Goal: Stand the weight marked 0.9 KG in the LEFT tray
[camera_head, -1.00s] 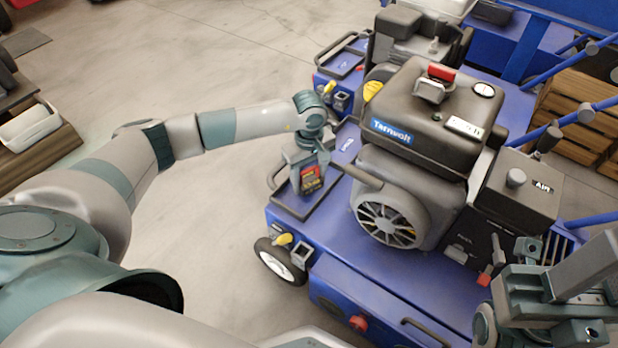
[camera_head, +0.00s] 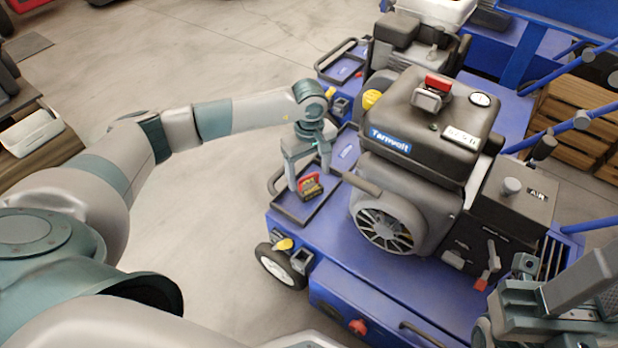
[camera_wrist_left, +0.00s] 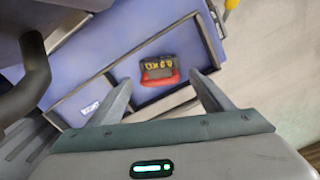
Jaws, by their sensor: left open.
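A small dark weight with a red handle (camera_head: 311,187) stands in the black-rimmed tray (camera_head: 303,221) on the left side of the near blue machine, handle up. Its yellow marking is too blurred to read surely. My left gripper (camera_head: 310,177) is open above the weight, a finger to each side. In the left wrist view the weight (camera_wrist_left: 160,72) shows between the spread fingertips (camera_wrist_left: 162,80), with gaps on both sides. The tray rim (camera_wrist_left: 187,103) surrounds it there. My right gripper (camera_head: 548,300) is at the lower right; its jaws are unclear.
The engine (camera_head: 420,130) rises right beside the tray, with a dark bar reaching toward my left gripper. A second blue machine stands behind, with its own empty-looking tray (camera_head: 320,65). Bare floor (camera_head: 215,235) lies left of the tray.

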